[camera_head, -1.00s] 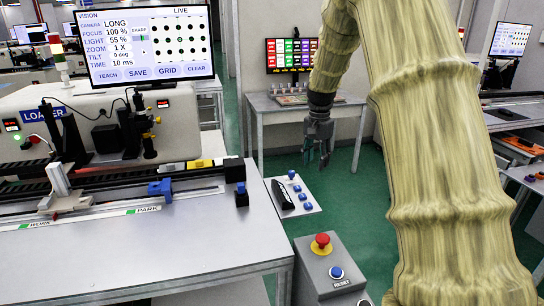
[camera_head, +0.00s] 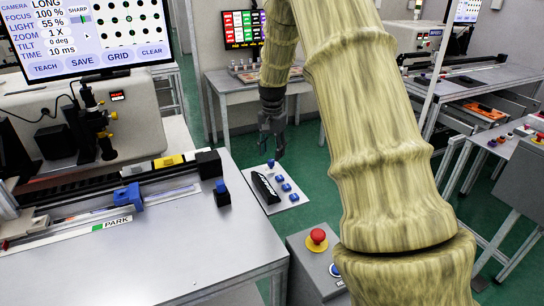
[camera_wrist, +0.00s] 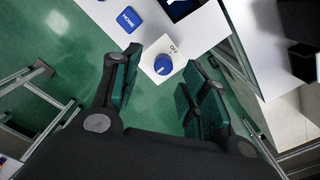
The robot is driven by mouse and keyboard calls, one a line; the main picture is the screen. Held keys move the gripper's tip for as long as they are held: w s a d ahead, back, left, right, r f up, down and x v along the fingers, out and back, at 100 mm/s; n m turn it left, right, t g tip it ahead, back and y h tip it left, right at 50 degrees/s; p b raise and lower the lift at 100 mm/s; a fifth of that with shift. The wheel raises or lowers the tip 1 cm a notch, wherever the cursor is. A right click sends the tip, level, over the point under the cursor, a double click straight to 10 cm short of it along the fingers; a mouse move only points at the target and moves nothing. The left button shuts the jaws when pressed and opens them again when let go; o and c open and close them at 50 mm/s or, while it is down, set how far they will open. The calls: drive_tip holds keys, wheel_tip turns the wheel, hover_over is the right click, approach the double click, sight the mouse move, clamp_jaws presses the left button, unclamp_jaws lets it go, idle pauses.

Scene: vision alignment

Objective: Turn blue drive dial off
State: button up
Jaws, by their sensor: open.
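The blue dial (camera_head: 271,163) stands at the far corner of a white control panel (camera_head: 293,198). In the wrist view the blue dial (camera_wrist: 162,65) has a pale pointer mark and sits beside a printed "OFF" label. Which setting the mark points to is too small to tell. My gripper (camera_head: 272,148) hangs close to the dial in the head view. In the wrist view my gripper (camera_wrist: 158,88) is open and empty, with the dial showing beyond and between its fingers. I see no contact with it.
The panel also carries a blue HOME button (camera_wrist: 130,21), other blue buttons and a black part (camera_head: 264,188). A pedestal with a red emergency button (camera_head: 317,237) stands in front. The grey bench (camera_head: 150,250) with its rail lies to the left.

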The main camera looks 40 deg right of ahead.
sight(271, 160)
drive_tip(key=f, duration=0.1)
drive_tip(key=w+f, duration=0.1)
drive_tip(key=f, duration=0.1)
drive_tip(key=shift+w+f, duration=0.2)
drive_tip(key=shift+w, duration=0.15)
drive_tip(key=shift+s+f+p, duration=0.2)
drive_tip(key=shift+f+p, duration=0.1)
drive_tip(key=shift+s+d+r, duration=0.1)
drive_tip(key=shift+s, duration=0.55)
drive_tip(key=shift+w+f, duration=0.4)
drive_tip(key=shift+w, duration=0.1)
drive_tip(key=shift+s+r, duration=0.15)
drive_tip(key=shift+s, duration=0.05)
clamp_jaws()
